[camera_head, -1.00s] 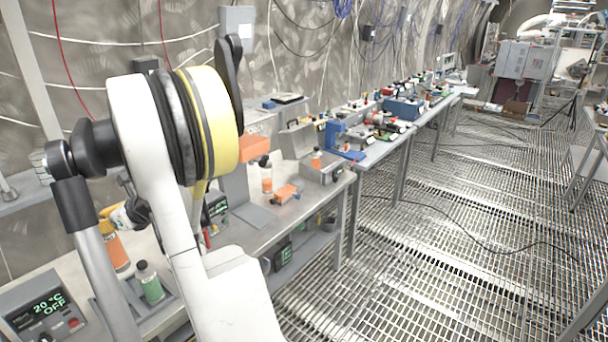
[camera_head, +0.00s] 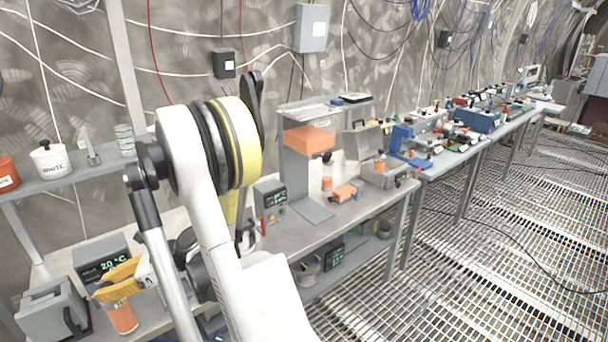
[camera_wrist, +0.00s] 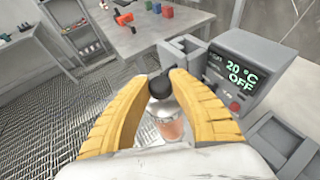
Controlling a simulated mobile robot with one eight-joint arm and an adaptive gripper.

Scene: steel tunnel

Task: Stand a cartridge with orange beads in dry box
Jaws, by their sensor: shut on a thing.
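My gripper (camera_head: 121,282) has yellow fingers shut on a cartridge with orange beads (camera_head: 123,317), at the near left in the head view. In the wrist view the cartridge (camera_wrist: 168,118) has a black cap and sits between both fingers (camera_wrist: 161,84). It looks roughly upright; whether its base touches anything is hidden. A grey open box (camera_head: 383,178) on the bench at centre right has an orange-filled container in it and may be the dry box; I cannot tell for sure. A grey lid-like panel (camera_head: 362,141) with a handle stands behind it.
A grey block-like unit (camera_head: 48,309) and a display reading 20 °C (camera_head: 100,262) stand close to my gripper. A dispenser with an orange hopper (camera_head: 309,138) is farther along the bench. An orange object (camera_head: 345,192) lies before it. Open grating floor (camera_head: 440,290) is at right.

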